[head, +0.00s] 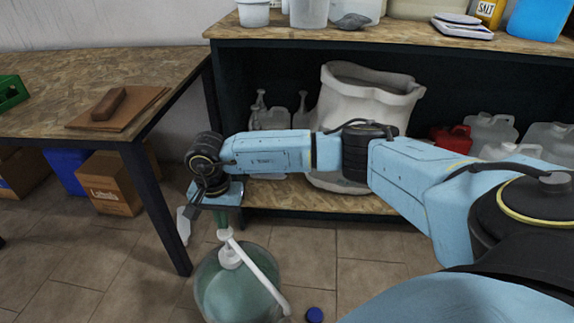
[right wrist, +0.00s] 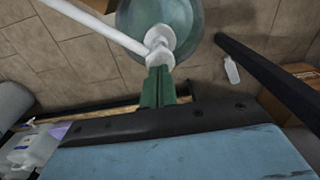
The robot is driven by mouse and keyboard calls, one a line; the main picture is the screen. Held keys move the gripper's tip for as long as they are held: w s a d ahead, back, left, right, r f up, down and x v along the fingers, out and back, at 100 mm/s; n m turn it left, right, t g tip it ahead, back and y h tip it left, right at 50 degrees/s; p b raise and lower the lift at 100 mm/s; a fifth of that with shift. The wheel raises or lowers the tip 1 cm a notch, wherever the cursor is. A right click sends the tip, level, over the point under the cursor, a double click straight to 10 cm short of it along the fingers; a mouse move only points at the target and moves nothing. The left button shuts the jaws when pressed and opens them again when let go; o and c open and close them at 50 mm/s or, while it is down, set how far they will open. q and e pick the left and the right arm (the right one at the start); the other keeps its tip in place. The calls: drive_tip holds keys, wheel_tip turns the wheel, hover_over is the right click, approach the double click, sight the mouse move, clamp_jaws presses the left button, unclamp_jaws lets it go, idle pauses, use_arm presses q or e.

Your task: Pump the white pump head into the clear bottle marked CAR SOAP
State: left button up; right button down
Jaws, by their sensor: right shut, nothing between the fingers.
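A large round drum of teal liquid (head: 238,297) stands on the floor. The white pump head (head: 230,256) is upright on its top, with a long spout (head: 262,272) slanting down to the lower right. In the right wrist view, the pump head (right wrist: 159,47) is directly at my fingertips. My right gripper (head: 222,222), with green fingers (right wrist: 158,72), points down over the pump top, shut and empty; I cannot tell whether it touches. A small pale bottle (head: 184,225) is left of the drum; it also shows in the right wrist view (right wrist: 231,70). No CAR SOAP marking is readable. My left gripper is out of view.
A wooden table (head: 90,65) with a dark leg (head: 155,207) stands left of the drum. A shelf unit (head: 350,203) with jugs and a large white sack (head: 372,92) is behind my right arm. A blue cap (head: 314,314) lies on the tiled floor right of the drum.

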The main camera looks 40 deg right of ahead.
sight(225, 232)
drive_tip(key=shift+f, duration=0.2)
idle(0.3)
drive_tip(key=shift+f+b, duration=2.2)
drive_tip(key=shift+f, duration=0.55)
drive_tip(key=shift+r+p, duration=2.05)
drive_tip(key=shift+r, duration=0.85)
